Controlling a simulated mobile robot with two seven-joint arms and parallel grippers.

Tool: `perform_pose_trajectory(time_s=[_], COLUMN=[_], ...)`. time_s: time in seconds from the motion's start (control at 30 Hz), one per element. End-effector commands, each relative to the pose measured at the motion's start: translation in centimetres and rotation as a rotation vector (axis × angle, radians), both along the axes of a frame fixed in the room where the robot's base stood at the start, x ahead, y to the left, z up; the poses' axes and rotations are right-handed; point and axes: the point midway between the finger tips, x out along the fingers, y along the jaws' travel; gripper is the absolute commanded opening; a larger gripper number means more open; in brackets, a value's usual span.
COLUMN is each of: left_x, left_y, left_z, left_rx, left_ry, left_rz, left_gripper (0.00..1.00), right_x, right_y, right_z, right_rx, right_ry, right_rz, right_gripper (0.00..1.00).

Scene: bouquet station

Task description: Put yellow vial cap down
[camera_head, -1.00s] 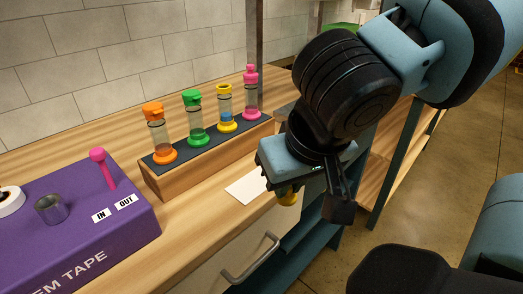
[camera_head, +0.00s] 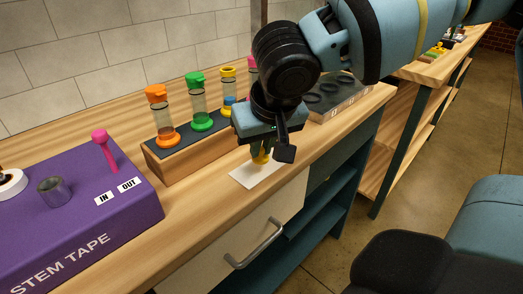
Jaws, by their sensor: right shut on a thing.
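The yellow vial cap (camera_head: 261,157) is a small yellow piece between the fingers of my right gripper (camera_head: 266,149). The gripper points down and is shut on it. The cap is just over the white card (camera_head: 256,176) at the front of the wooden worktop. I cannot tell whether it touches the card. The yellow vial (camera_head: 228,87) stands in the wooden rack (camera_head: 188,157) behind and left of the gripper, with a yellow ring at its top. Its lower part is partly hidden by my gripper. My left gripper is not in view.
The rack also holds an orange vial (camera_head: 161,119), a green vial (camera_head: 198,103) and a pink one (camera_head: 252,63), mostly hidden. A purple stem tape box (camera_head: 75,235) stands at left. A grey tray (camera_head: 344,96) lies behind right. A drawer handle (camera_head: 255,246) juts from the front.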

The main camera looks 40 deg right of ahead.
Motion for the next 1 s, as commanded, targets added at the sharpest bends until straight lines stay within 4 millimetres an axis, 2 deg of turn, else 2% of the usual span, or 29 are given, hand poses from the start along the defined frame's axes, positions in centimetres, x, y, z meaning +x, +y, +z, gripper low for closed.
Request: perform_pose_trajectory(time_s=[0.03, 0.1, 0.5, 0.53, 0.67, 1.0], left_x=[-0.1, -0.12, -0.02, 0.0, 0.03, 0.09], left_y=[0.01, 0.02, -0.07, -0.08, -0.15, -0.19], left_z=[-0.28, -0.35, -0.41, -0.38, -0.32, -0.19], left_rx=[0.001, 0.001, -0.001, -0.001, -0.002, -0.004], left_ry=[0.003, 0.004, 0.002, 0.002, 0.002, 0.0], left_rz=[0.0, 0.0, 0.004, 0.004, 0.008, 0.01], left_gripper=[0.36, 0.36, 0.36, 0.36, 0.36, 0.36], right_x=[-0.02, 0.0, -0.02, -0.01, -0.01, 0.0], right_y=[-0.01, -0.03, -0.03, -0.03, -0.02, -0.02], right_z=[-0.92, -1.39, -1.78, -1.74, -1.68, -1.45], right_rx=[0.0, -0.001, 0.001, 0.001, 0.001, 0.0], right_ry=[0.004, 0.001, 0.0, 0.0, 0.0, -0.001], right_rz=[0.0, 0.0, -0.002, -0.002, -0.002, -0.002], right_gripper=[0.0, 0.0, 0.0, 0.15, 0.32, 0.34])
